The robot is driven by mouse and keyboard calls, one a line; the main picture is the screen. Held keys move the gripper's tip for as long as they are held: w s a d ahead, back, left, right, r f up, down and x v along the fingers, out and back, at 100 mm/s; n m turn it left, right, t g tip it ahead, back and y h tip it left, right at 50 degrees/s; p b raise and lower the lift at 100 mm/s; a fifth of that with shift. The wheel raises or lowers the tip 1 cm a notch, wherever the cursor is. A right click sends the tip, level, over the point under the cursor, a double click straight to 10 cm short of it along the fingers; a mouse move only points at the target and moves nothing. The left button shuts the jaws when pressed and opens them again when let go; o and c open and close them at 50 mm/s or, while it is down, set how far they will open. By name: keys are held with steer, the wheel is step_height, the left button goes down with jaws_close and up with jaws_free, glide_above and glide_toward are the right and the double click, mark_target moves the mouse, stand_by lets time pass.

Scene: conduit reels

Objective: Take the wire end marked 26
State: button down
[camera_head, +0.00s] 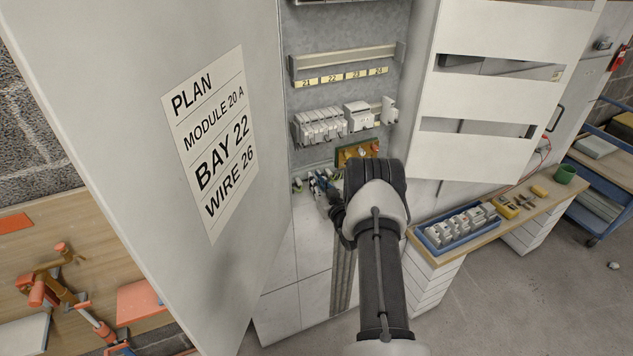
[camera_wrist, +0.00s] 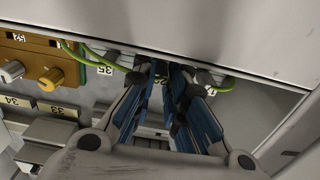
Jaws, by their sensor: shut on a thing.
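My gripper (camera_wrist: 166,78) is shut on a wire end with a small pale tag (camera_wrist: 166,91), which sits between the blue fingers in the wrist view. The tag's number is mostly hidden by the fingers, so I cannot read it for certain. In the head view my gripper (camera_head: 326,186) is at the row of wire ends low in the open cabinet, mostly hidden by my wrist. The plan sheet (camera_head: 215,140) on the door reads WIRE 26.
Above are rail modules (camera_head: 320,126). The open door (camera_head: 130,100) stands left, and a blue tray of modules (camera_head: 458,230) lies on the bench at right.

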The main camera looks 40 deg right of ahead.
steer(key=shift+v, duration=1.05)
steer(key=shift+p+v, duration=0.7)
steer(key=shift+v, duration=2.25)
